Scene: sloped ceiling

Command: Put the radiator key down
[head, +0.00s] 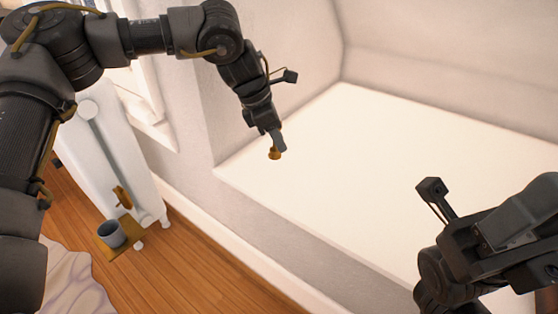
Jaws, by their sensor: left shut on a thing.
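The radiator key (274,154) is a small brass-coloured piece at the tip of my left gripper (276,140). My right gripper (525,235) is at the lower right, over the near edge of the ledge. Its fingertips are not clear, so I cannot tell whether it is open or shut.
A white radiator (115,155) stands at the left. Wooden floor (195,270) and a pale crumpled cloth (75,285) lie below. The ledge's top is bare, with walls behind and at its left.

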